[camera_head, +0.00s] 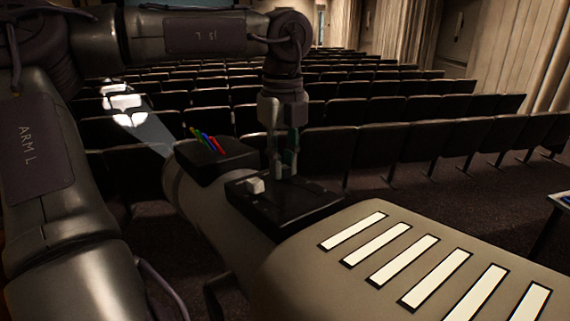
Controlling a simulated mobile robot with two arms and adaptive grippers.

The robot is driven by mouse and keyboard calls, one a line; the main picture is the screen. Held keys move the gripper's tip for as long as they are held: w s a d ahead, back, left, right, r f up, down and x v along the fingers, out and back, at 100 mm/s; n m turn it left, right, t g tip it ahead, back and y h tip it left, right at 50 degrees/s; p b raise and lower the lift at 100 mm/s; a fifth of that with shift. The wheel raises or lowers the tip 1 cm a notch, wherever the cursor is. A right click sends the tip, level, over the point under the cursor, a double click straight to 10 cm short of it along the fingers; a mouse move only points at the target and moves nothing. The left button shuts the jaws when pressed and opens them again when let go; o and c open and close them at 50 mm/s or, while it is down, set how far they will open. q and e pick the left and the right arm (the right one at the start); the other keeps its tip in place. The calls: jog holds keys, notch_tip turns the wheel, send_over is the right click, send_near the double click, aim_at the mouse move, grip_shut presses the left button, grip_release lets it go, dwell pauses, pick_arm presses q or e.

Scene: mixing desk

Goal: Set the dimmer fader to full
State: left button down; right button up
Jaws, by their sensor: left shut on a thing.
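A black control box (300,211) sits on a grey rounded surface near the middle of the view. A small white block (255,185) stands on its left part. My left gripper (282,172) points down over the back of this box, just right of the white block and apart from it. It is shut on the dimmer fader, which is mostly hidden between the fingers. A teal strip shows along the right finger. The fader's slot and its end marks cannot be made out. My right gripper is not in view.
A second black box (215,160) with red, green and blue sticks stands behind and left. A grey panel with several pale lit strips (406,260) fills the front right. Rows of dark seats (386,142) lie beyond. A table edge (560,202) shows at far right.

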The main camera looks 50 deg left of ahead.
pick_arm(q)
jog(key=c, duration=1.3)
grip_release()
jog(key=shift+a, duration=0.1)
jog(key=shift+o, duration=1.3)
jog(key=shift+a, duration=0.2)
jog(key=shift+d+r, duration=0.1)
jog(key=shift+r, duration=0.35)
notch_tip(320, 180, up, 11)
